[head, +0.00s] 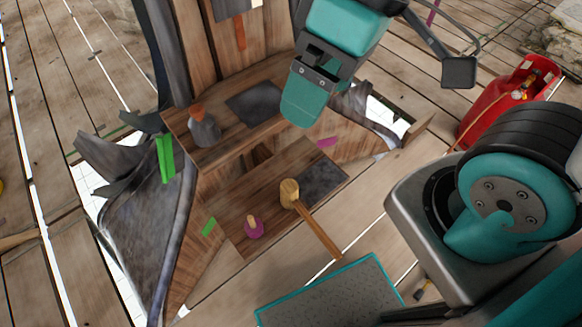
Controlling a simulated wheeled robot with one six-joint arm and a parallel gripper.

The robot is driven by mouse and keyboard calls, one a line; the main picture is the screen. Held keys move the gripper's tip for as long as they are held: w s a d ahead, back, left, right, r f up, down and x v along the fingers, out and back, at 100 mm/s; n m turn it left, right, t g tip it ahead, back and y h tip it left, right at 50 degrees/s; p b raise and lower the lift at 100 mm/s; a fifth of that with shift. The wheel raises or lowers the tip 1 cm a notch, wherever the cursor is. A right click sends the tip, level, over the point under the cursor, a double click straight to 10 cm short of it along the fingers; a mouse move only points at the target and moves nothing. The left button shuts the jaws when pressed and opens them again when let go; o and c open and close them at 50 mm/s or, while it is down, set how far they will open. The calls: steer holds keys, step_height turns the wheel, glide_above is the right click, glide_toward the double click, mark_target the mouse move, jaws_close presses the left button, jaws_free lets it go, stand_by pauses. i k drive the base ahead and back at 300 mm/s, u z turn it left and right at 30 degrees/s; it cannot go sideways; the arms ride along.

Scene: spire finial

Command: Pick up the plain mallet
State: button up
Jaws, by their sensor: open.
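The plain mallet (289,193) has a pale wooden head and a straight wooden handle. It lies on the lower wooden shelf, its head near the middle and its handle running down and right past the shelf's front edge. My gripper (302,105) is teal and dark and hangs above and behind the mallet, over the upper shelf in the picture. It is apart from the mallet and holds nothing that I can see. One finger mostly hides the other, so the gap between them is hard to see.
A grey tool with an orange top (204,130) stands on the upper shelf. A small purple object with a wooden knob (253,227) stands left of the mallet. A teal-edged grey panel (330,296) lies in front. A red canister (508,98) stands at right.

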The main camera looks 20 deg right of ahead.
mark_target(289, 188)
steer(key=z, duration=0.05)
steer(key=k, duration=0.5)
steer(key=u, duration=1.45)
steer(key=i, duration=1)
steer(key=z, duration=2.65)
